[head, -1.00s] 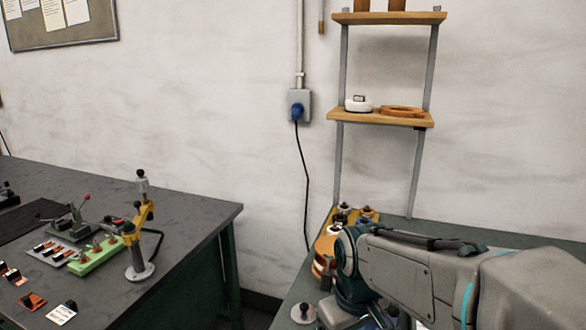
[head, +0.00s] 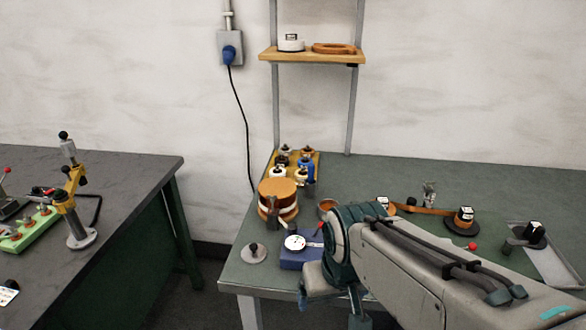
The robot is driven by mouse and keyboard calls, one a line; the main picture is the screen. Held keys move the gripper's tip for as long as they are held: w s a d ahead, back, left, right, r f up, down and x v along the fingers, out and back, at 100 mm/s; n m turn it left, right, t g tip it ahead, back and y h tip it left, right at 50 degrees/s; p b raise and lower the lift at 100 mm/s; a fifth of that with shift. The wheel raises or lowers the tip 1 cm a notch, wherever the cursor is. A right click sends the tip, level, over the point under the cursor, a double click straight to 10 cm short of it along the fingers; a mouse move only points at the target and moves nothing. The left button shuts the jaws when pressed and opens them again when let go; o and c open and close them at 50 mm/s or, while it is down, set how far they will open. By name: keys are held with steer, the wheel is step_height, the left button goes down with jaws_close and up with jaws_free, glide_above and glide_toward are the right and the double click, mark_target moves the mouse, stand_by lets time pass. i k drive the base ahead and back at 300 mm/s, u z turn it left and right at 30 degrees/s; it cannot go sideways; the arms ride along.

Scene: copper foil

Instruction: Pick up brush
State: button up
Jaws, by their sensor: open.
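I cannot make out a brush for certain in the head view. A small red-tipped thing (head: 319,229) rises by the blue box on the green-grey table, too small to identify. My gripper (head: 332,302) hangs at the table's front edge, pointing down, with its fingers apart and nothing seen between them. My arm comes in from the lower right and hides part of the table behind it.
On the green-grey table (head: 400,172) stand a blue box (head: 299,258), a stack of round orange-brown pieces (head: 277,200), a yellow tray (head: 316,160) with several bottles, and a black-based spool (head: 462,222). A dark bench (head: 110,165) stands left, across a gap.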

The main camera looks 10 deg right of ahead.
mark_target(310, 166)
steer(key=z, duration=0.1)
steer(key=k, duration=0.45)
steer(key=u, duration=0.7)
steer(key=i, duration=1.2)
steer(key=z, duration=0.9)
